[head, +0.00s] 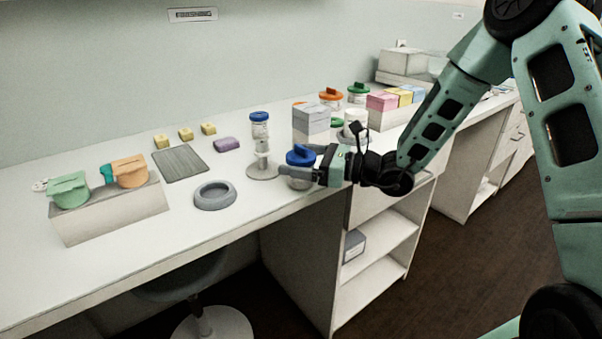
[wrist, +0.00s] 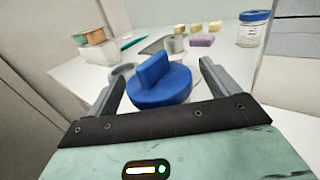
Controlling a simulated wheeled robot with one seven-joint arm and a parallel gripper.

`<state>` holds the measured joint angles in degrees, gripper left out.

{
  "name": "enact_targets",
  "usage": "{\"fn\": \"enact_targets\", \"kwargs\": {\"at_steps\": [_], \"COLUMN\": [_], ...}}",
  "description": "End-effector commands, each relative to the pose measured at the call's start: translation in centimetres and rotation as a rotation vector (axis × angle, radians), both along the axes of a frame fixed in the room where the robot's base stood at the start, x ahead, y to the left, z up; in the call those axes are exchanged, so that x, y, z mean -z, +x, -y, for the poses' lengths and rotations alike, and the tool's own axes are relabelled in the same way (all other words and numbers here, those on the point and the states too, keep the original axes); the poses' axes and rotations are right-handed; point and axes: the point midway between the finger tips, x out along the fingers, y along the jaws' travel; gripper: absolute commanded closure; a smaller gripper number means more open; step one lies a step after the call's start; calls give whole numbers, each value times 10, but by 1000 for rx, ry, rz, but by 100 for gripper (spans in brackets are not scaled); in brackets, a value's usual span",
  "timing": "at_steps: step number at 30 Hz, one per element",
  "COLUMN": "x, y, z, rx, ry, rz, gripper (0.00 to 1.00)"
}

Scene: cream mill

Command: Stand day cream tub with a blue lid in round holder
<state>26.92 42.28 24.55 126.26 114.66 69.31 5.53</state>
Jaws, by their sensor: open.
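The tub with a blue lid (head: 300,155) stands upright on the counter near its front edge. Its blue lid with a raised grip bar (wrist: 160,85) fills the middle of the wrist view. My gripper (head: 297,161) is open, with one finger on each side of the lid; in the wrist view (wrist: 160,75) gaps show beside the lid. Most of the tub's body is hidden by the lid and a finger. The round holder, a grey ring (head: 215,195), lies empty on the counter to the left of the tub.
White boxes (head: 311,122) and other lidded tubs stand behind. A grey mat (head: 180,165), yellow blocks and a purple block (head: 226,144) lie farther back. A box with green and orange pieces (head: 110,215) is far left.

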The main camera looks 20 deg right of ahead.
Motion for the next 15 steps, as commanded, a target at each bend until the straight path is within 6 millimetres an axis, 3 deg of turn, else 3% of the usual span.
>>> {"fn": "enact_targets", "kwargs": {"at_steps": [1, 6, 9, 15], "x": [0, 0, 0, -2], "y": [0, 0, 0, 0], "z": [0, 0, 0, 0], "rx": [0, 0, 0, 0], "ry": [0, 0, 0, 0], "rz": [0, 0, 0, 1], "gripper": [16, 63, 68, 68]}}
